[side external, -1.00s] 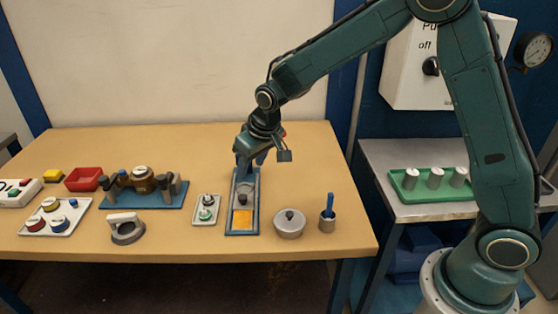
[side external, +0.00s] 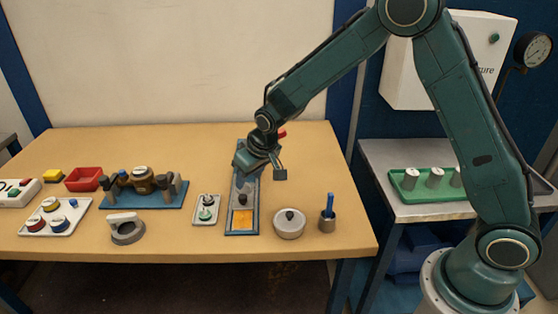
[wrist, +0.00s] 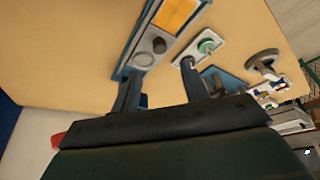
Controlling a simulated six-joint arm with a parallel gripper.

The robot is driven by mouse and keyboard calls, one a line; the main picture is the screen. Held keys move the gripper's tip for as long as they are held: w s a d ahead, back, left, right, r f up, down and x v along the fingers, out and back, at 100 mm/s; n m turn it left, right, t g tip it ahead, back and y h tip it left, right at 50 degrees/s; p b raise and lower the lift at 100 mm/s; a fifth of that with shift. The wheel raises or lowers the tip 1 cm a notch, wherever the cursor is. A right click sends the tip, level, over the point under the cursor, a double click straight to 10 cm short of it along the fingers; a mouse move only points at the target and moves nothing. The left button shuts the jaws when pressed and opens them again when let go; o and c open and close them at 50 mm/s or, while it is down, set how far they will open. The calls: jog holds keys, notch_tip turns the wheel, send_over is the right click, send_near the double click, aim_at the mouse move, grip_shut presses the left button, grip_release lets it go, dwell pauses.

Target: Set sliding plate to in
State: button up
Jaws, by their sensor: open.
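The sliding plate (side external: 242,212) is a grey plate in a long blue-framed track on the table, with a dark knob (side external: 243,199) standing on it. An orange patch (side external: 243,217) shows at the track's near end. In the wrist view the knob (wrist: 158,45) and the orange patch (wrist: 177,14) lie beyond the fingers. My gripper (side external: 243,175) is over the far end of the track, which it partly hides. In the wrist view my gripper (wrist: 160,86) has its two fingers spread, with nothing held between them. The knob is apart from both fingers.
A small tray with a green button (side external: 206,209) stands close left of the track. A lidded silver pot (side external: 289,223) and a cup with a blue handle (side external: 327,220) stand to the right. A blue-based meter fixture (side external: 144,189) is further left. The table behind is clear.

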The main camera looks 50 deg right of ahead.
aim_at(243, 196)
jog(key=shift+x, duration=4.4)
jog(key=shift+c, duration=0.3)
grip_shut()
